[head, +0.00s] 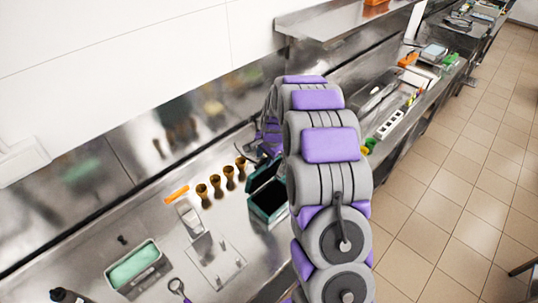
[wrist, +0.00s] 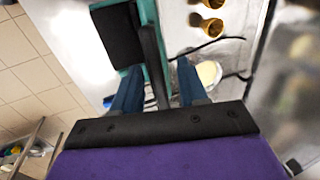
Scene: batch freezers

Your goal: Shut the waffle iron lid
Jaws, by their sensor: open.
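The waffle iron (head: 268,203) is a teal box with a dark inside, on the steel counter just left of my arm in the head view. Its lid (head: 263,174) stands raised at the back. In the wrist view the dark plate of the waffle iron (wrist: 118,36) shows at the upper left, and the raised lid (wrist: 152,55) is seen nearly edge-on. My gripper (wrist: 160,84) is open, with its blue fingers apart on either side of the dark lid edge. I cannot tell whether they touch it. In the head view my arm mostly hides the gripper.
Several brown cones (head: 229,177) stand left of the waffle iron, beside an orange strip (head: 176,194). A tub with green contents (head: 134,266) sits further left. The wall is close behind the counter. The tiled floor (head: 450,210) at right is clear.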

